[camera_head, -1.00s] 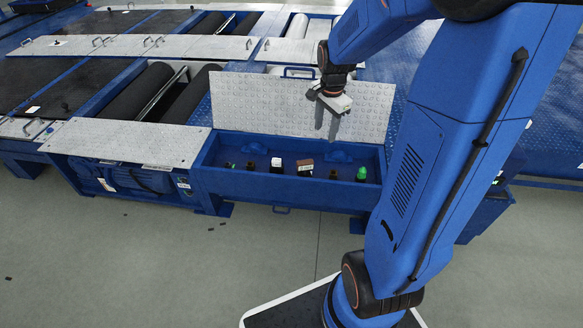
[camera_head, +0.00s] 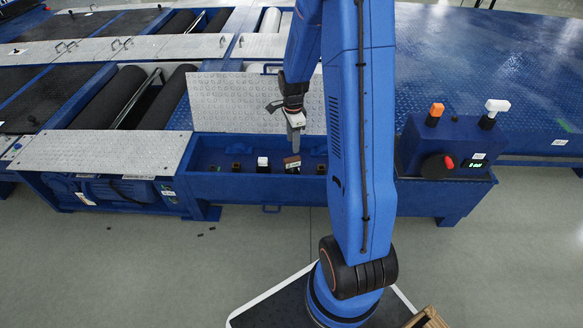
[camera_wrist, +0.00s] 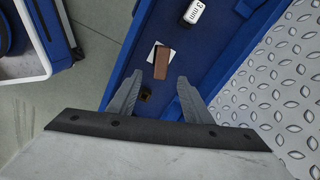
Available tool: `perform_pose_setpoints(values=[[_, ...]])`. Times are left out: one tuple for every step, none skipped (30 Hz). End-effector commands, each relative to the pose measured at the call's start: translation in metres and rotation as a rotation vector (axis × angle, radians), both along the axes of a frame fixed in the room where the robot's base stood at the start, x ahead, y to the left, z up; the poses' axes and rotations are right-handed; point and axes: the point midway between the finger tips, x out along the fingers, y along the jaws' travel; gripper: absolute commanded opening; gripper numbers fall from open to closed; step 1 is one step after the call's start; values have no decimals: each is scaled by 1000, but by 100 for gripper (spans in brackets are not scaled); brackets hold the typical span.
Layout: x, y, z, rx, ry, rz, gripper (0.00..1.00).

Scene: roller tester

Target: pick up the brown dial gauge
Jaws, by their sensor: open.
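The brown dial gauge (camera_head: 292,160) is a small brown block with a white part beside it, standing in the blue trough. In the wrist view the brown gauge (camera_wrist: 161,63) lies just beyond the fingertips, roughly between them, against a white plate. My gripper (camera_head: 294,146) is above the trough, pointing down close over the gauge. In the wrist view my gripper (camera_wrist: 160,82) has its two grey fingers apart with nothing held. I cannot tell the exact height gap.
A white block marked 3 mm (camera_wrist: 193,12) stands near the gauge; a dark piece (camera_wrist: 145,94) lies near the left finger. The raised tread-plate lid (camera_head: 228,102) stands behind the trough (camera_head: 215,185). A control box (camera_head: 455,145) stands at right.

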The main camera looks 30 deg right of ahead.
Motion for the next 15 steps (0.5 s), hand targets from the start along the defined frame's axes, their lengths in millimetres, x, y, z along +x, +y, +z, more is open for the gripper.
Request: perform_pose_setpoints(values=[[-1, 0, -10, 1, 4, 0, 45], [-1, 0, -15, 1, 3, 0, 45], [-1, 0, -22, 1, 4, 0, 45], [-1, 0, -27, 1, 3, 1, 45], [0, 0, -31, 1, 3, 1, 45], [-1, 0, -38, 1, 3, 1, 45], [0, 0, -42, 0, 2, 1, 45], [0, 0, -46, 0, 2, 1, 45], [0, 0, -50, 0, 2, 1, 45], [0, 0, -53, 0, 1, 1, 45], [0, 0, -55, 0, 1, 1, 45], [0, 0, -58, 0, 1, 1, 45], [0, 0, -59, 0, 1, 1, 45], [0, 0, -60, 0, 1, 1, 45], [0, 0, -61, 0, 0, 1, 45]])
